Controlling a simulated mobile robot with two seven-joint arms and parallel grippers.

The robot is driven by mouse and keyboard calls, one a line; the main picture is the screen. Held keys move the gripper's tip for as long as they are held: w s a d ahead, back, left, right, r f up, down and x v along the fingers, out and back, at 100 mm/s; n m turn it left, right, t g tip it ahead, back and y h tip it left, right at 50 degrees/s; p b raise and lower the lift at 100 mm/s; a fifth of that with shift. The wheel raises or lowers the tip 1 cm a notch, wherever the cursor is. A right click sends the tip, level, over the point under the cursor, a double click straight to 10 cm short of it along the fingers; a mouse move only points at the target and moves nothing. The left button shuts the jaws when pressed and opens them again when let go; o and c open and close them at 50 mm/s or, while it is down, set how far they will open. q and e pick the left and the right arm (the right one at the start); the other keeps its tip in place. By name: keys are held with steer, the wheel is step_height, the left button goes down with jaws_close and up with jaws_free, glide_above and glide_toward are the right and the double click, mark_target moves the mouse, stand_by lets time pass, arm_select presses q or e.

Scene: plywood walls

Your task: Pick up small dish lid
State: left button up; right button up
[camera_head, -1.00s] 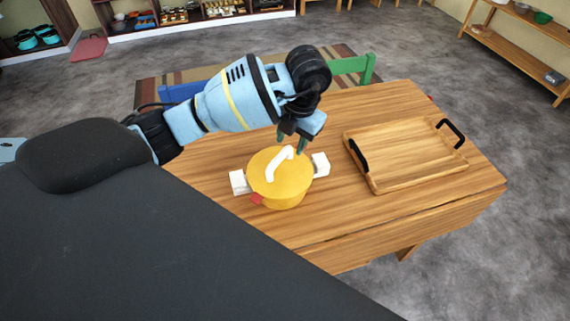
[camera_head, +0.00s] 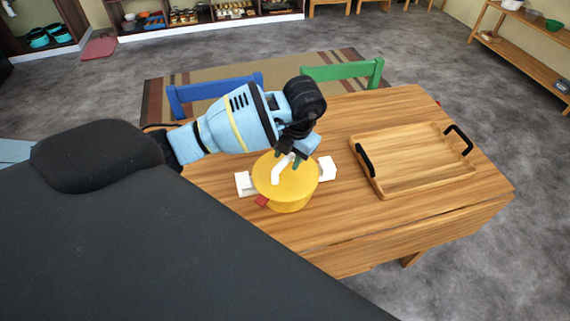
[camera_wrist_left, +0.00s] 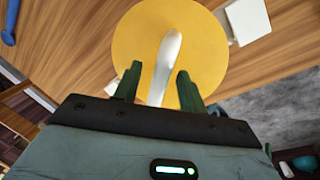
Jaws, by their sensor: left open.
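A small yellow dish (camera_head: 290,203) with white side handles stands on the wooden table. Its round yellow lid (camera_head: 304,181) has a white arched handle (camera_head: 279,172) on top. The lid also shows in the left wrist view (camera_wrist_left: 210,50). My left gripper (camera_head: 291,159) is just above the lid. In the left wrist view its two green fingers (camera_wrist_left: 158,85) are open, one on each side of the white handle (camera_wrist_left: 165,62). A gap shows between each finger and the handle. My right gripper is not in view.
A wooden tray (camera_head: 425,187) with black handles sits on the right part of the table (camera_head: 390,235). A small red thing (camera_head: 262,201) is at the dish's front. Blue (camera_head: 215,90) and green (camera_head: 342,70) chairs stand behind the table.

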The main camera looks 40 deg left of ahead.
arm_select(q)
steer(key=shift+f, duration=0.65)
jaws_close()
steer(key=shift+a+r, duration=0.1)
steer(key=shift+r, duration=0.05)
steer(key=shift+r, duration=0.55)
step_height(320, 180, up, 2)
steer(key=shift+r, duration=0.15)
steer(key=s+d+r, duration=0.1)
steer(key=d, duration=1.5)
steer(key=shift+s+r, duration=0.15)
steer(key=shift+s, duration=0.15)
